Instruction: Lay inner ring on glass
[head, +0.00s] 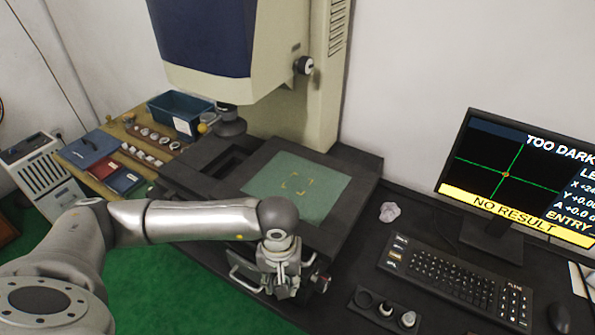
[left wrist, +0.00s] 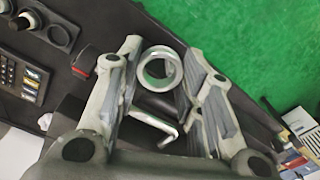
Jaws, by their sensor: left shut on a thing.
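A metal ring, taken as the inner ring (left wrist: 160,88), sits between the fingers of my left gripper (left wrist: 160,75) in the left wrist view. The gripper is shut on it, with the ring's open bore facing the camera. In the head view my left gripper (head: 281,284) is by the front edge of the measuring machine's stage, nearer the camera than the glass (head: 330,190). The ring is not clearly visible there. The glass is a green plate with yellow corner marks, with nothing seen on it; my arm covers its near left part. My right gripper is not in view.
The machine's optical head (head: 229,122) hangs over the stage's back left. A dark holder (head: 368,313) with round parts, a keyboard (head: 455,278) and a monitor (head: 520,175) reading "TOO DARK" and "NO RESULT" are at right. A blue bin (head: 178,112) and several rings stand at left.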

